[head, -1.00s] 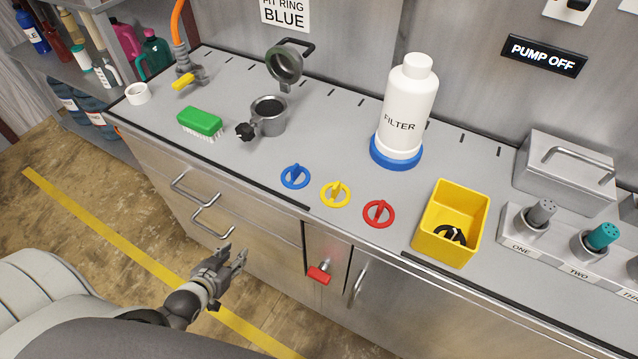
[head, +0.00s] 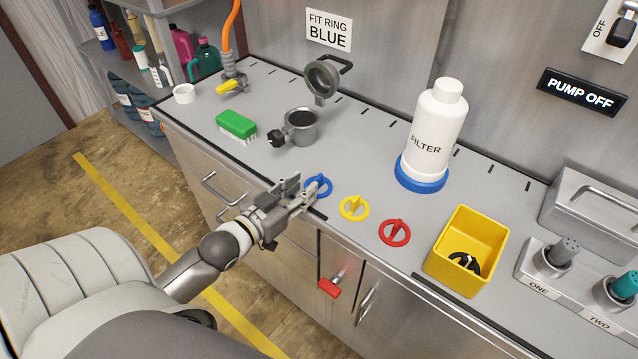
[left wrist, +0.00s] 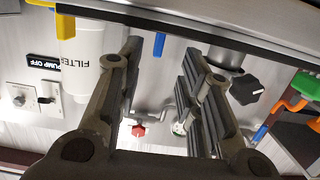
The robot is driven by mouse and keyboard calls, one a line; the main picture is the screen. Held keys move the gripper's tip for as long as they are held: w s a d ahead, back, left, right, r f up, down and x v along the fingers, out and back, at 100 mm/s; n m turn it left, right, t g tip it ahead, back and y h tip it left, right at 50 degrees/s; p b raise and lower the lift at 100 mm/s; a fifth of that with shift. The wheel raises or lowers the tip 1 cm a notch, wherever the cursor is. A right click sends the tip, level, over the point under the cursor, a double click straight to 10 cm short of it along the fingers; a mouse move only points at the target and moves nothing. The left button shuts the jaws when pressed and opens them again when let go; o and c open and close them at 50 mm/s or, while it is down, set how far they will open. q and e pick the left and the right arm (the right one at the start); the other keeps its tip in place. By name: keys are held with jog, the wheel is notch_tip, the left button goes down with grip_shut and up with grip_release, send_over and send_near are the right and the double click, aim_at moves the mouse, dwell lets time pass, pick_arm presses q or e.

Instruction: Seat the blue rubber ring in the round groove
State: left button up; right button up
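The blue ring (head: 325,190), with a raised grip across it, lies flat near the counter's front edge. My left gripper (head: 305,189) is open at its left side, hiding part of it. In the left wrist view the fingers (left wrist: 166,85) are apart, with a small blue piece (left wrist: 160,44) showing between them; I cannot tell whether they touch the ring. A grey round housing (head: 301,128) with a dark interior, a black knob and a raised hinged lid (head: 322,83) stands behind. The groove itself cannot be made out. My right gripper is out of view.
A yellow ring (head: 354,208) and a red ring (head: 395,233) lie to the right, before a yellow bin (head: 486,228). The white filter bottle (head: 438,125) stands behind them. A green brush (head: 236,124) lies left of the housing. A wall sign (head: 329,31) reads "FIT RING BLUE".

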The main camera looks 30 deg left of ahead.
aim_at(318, 176)
pick_arm(q)
jog(key=shift+w, duration=0.6)
jog(key=shift+w+d, duration=0.15)
jog(key=shift+w, duration=0.3)
jog(key=w, duration=0.1)
jog(key=w+p, duration=0.1)
jog(key=w, duration=0.1)
jog(key=shift+d+f, duration=0.2)
jog(key=shift+w+f+p, duration=0.15)
jog(key=shift+w+p, duration=0.15)
jog(key=shift+w, duration=0.35)
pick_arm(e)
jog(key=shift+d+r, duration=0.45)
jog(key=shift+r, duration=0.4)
pick_arm(q)
grip_shut()
